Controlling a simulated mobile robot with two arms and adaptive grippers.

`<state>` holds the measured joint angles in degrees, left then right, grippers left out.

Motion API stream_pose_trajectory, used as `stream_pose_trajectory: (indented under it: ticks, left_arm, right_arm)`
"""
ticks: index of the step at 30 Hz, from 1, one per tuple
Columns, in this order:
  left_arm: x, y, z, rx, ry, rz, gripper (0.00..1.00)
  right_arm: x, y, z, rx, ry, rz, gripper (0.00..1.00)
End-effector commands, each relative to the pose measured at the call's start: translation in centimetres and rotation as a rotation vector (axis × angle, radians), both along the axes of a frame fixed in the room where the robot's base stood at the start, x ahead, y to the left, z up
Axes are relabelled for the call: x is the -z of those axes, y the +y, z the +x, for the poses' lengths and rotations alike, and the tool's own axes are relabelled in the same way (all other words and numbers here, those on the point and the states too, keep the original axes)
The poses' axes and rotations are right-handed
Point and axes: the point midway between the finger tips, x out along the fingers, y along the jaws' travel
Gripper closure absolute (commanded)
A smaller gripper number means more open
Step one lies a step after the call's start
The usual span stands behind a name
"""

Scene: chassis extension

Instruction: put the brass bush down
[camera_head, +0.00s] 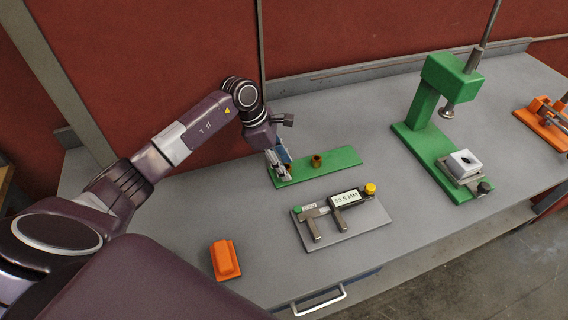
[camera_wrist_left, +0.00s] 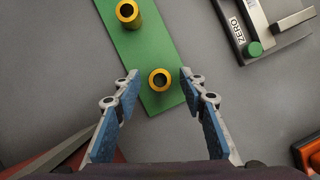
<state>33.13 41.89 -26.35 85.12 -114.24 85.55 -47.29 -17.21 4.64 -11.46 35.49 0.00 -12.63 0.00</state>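Two brass bushes stand upright on a green strip (camera_head: 335,161). One bush (camera_head: 316,160) is near the strip's middle, apart from my gripper; it also shows at the top of the left wrist view (camera_wrist_left: 128,13). The other bush (camera_wrist_left: 160,80) is at the strip's near end, between my left gripper's fingertips, with a visible gap on each side; in the head view the gripper hides it. My left gripper (camera_head: 279,172) is open, pointing down at the strip's left end; its blue-padded fingers (camera_wrist_left: 159,78) hold nothing. My right gripper is not in view.
A caliper gauge on a grey plate (camera_head: 369,221) lies in front of the strip. An orange block (camera_head: 225,260) sits at the front left. A green press (camera_head: 430,110) with a white block (camera_head: 463,163) stands right. The bench between strip and press is clear.

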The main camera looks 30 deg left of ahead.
Motion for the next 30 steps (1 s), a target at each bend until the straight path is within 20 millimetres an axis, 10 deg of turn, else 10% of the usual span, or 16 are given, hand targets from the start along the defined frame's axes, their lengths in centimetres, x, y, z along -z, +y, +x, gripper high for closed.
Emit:
stream_pose_trajectory:
  ticks: [30]
  left_arm:
    - [-11.4, 4.1, -2.0, 0.0, 0.0, 0.0, 0.62]
  right_arm:
    - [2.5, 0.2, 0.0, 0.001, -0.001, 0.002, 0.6]
